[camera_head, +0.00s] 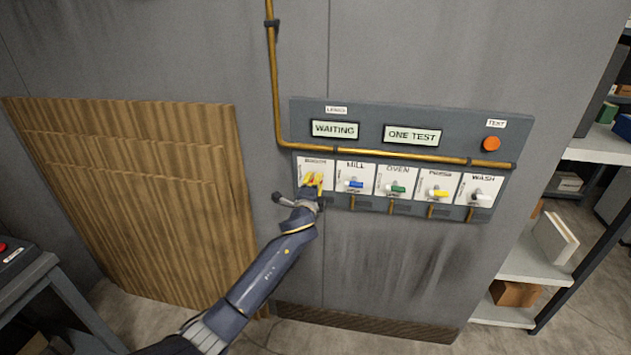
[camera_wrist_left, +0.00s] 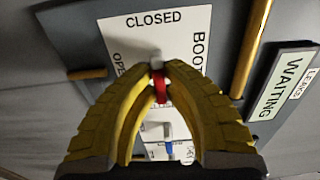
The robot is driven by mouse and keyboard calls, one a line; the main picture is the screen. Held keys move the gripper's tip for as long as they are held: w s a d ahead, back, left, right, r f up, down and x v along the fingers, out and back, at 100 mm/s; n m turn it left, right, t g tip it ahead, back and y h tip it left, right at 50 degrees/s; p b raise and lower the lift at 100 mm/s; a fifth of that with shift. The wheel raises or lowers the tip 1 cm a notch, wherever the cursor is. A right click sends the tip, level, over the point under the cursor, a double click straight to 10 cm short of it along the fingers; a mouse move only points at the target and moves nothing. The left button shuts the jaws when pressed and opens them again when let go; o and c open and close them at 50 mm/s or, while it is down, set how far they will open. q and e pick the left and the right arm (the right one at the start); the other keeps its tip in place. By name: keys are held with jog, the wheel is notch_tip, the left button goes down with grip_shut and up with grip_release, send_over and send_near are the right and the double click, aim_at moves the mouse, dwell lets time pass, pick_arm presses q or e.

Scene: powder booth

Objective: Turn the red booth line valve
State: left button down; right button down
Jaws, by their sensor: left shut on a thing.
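The red booth line valve (camera_wrist_left: 159,88) is on the leftmost white plate (camera_wrist_left: 192,25) of the wall panel, marked "BOOTH" with "CLOSED" and "OPEN" labels in the left wrist view. My left gripper (camera_head: 313,180) reaches up to this plate in the head view. In the left wrist view its yellow fingertips (camera_wrist_left: 157,68) are shut on the red valve handle, which lies between them. The fingers hide much of the valve, so I cannot tell its exact angle. My right gripper is not in view.
On the same panel (camera_head: 465,125), blue (camera_head: 354,184), green (camera_head: 397,189), yellow (camera_head: 438,193) and white (camera_head: 480,197) valves sit to the right. A brass pipe (camera_head: 375,153) runs above them. "WAITING" (camera_head: 335,129) and "ONE TEST" (camera_head: 412,135) displays and an orange button (camera_head: 491,143) are higher up.

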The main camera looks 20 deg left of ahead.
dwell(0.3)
pick_arm(q)
jog(key=c, duration=1.5)
grip_release()
jog(key=shift+s, duration=0.1)
jog(key=s, duration=0.8)
jog(key=s+d, duration=0.1)
jog(key=s, duration=0.2)
jog(key=shift+s, duration=0.4)
